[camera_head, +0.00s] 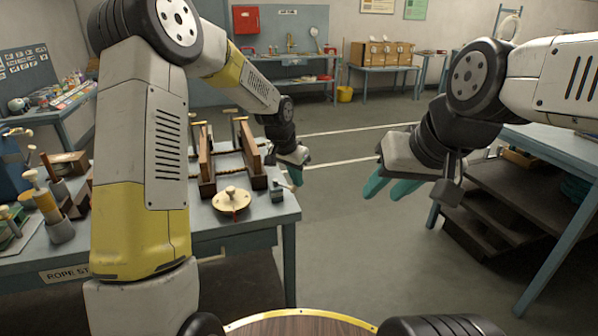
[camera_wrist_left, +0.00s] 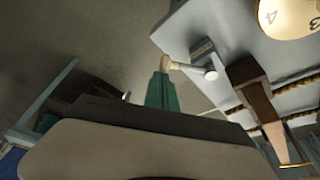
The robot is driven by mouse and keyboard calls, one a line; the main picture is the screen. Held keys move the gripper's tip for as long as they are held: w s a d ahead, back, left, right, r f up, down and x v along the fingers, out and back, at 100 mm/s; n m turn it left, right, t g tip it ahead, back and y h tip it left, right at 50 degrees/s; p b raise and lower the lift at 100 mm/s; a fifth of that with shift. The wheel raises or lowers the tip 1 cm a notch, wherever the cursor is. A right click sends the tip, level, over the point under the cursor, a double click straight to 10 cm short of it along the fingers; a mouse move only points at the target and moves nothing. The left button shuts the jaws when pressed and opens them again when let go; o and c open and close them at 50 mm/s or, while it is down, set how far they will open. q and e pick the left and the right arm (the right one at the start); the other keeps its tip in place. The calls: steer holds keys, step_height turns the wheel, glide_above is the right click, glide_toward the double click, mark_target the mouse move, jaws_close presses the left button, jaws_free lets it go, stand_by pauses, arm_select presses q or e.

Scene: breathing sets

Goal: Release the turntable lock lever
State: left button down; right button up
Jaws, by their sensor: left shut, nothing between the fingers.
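A round cream turntable (camera_head: 232,200) with a central knob sits near the front right corner of the left bench; its numbered edge shows in the left wrist view (camera_wrist_left: 287,14). Beside it, at the bench edge, is a small grey block (camera_head: 277,190) with the lock lever (camera_wrist_left: 190,68), a pale arm with rounded ends. My left gripper (camera_head: 297,177) is just beyond the bench's right edge. Its teal fingers (camera_wrist_left: 160,90) are shut and empty, tips beside the lever's outer end in the picture; I cannot tell whether they touch. My right gripper (camera_head: 392,187) is open and empty over the aisle.
A wooden frame with ropes (camera_head: 207,165) stands behind the turntable on the bench (camera_head: 260,222). Bottles and tools (camera_head: 60,228) crowd the bench's left side. A blue table (camera_head: 560,150) with dark steps underneath stands at right. The floor between is clear.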

mark_target(293, 189)
arm_select(q)
steer(key=s+a+m, duration=0.1)
steer(key=m, duration=0.1)
steer(key=s+m+g+h, duration=0.1)
steer(key=m, duration=0.1)
steer(key=shift+s+a, duration=0.15)
steer(key=shift+a, duration=0.25)
steer(key=shift+s+a, duration=0.15)
steer(key=shift+w, duration=0.8)
